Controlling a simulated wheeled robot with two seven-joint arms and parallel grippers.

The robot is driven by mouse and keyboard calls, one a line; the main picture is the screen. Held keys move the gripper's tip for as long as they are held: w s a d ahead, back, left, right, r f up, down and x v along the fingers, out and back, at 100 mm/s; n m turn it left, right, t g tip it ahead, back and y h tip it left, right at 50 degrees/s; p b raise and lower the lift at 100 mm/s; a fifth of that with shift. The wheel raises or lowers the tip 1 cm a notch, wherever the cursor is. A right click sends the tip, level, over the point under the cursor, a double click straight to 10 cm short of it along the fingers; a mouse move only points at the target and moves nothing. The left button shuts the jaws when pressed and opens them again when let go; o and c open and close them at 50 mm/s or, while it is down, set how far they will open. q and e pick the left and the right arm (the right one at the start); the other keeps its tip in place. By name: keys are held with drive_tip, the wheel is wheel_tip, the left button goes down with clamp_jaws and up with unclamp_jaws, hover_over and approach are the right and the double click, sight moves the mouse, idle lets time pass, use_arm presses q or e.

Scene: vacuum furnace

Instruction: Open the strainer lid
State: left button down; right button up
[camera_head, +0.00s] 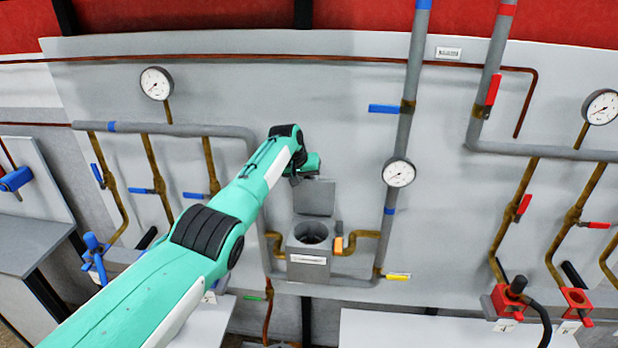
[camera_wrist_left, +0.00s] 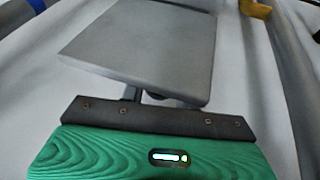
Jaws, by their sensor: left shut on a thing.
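The strainer (camera_head: 308,266) is a grey box on the pipework, low in the middle of the wall, with a white label on its front. Its round dark opening (camera_head: 311,233) is uncovered. The flat grey strainer lid (camera_head: 316,198) stands raised, roughly upright, behind the opening. My left gripper (camera_head: 298,179) is at the lid's upper left edge, shut on the lid; its fingers are mostly hidden. In the left wrist view the lid (camera_wrist_left: 145,48) fills the upper middle, right in front of the gripper (camera_wrist_left: 150,98). My right gripper is not in view.
An orange part (camera_head: 338,246) sits right of the strainer. A vertical pipe with a gauge (camera_head: 398,173) and a blue handle (camera_head: 384,109) rises to the right. Valve pipes with blue handles (camera_head: 195,196) stand left, behind my arm. A yellow handle (camera_head: 398,276) lies lower right.

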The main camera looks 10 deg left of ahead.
use_arm(q)
drive_tip(key=shift+w, duration=0.3)
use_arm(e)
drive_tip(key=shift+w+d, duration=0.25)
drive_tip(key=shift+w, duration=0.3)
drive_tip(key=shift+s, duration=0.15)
use_arm(q)
drive_tip(key=c, duration=1.1)
unclamp_jaws()
drive_tip(key=shift+f+g, duration=0.15)
drive_tip(key=shift+g, duration=0.15)
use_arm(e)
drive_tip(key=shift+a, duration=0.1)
use_arm(q)
drive_tip(key=shift+o, duration=0.2)
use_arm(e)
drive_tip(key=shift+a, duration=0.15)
use_arm(q)
drive_tip(key=shift+r, duration=0.2)
drive_tip(key=shift+v, duration=1)
drive_tip(key=b+v, duration=0.3)
drive_tip(key=v, duration=0.8)
drive_tip(key=shift+s+a+r+b, duration=0.15)
drive_tip(key=shift+a+r+b, duration=0.05)
drive_tip(key=shift+b, duration=0.2)
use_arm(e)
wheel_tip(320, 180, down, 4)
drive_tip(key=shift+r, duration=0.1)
